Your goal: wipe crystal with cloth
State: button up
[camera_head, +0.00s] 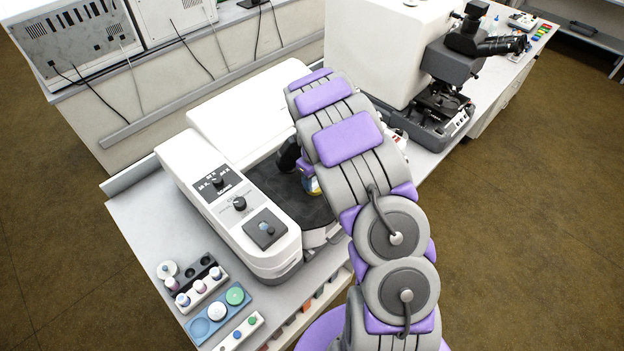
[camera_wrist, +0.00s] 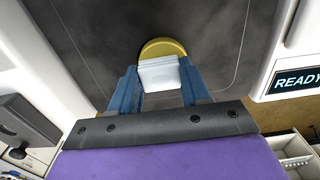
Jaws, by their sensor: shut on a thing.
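My gripper (camera_wrist: 160,82) is shut on a folded white cloth (camera_wrist: 158,72), held between its two blue fingers. Just beyond the cloth is a round yellow disc (camera_wrist: 163,47), which looks like the crystal. The cloth overlaps its near part in the wrist view; whether they touch I cannot tell. Both are over the dark flat stage (camera_wrist: 85,30) of the white instrument.
The white instrument's control panel (camera_head: 228,200) with knobs stands left of the stage. A READY display (camera_wrist: 298,80) is at the right in the wrist view. Racks of small containers (camera_head: 200,286) and a blue tray (camera_head: 199,328) are at the front left. A microscope (camera_head: 440,95) stands at the back right.

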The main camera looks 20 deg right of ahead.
jog(key=shift+d+r+p, duration=0.1)
jog(key=shift+r+p, duration=0.3)
jog(key=shift+r, duration=1.1)
jog(key=shift+r+p, duration=0.4)
jog(key=shift+r, duration=1.1)
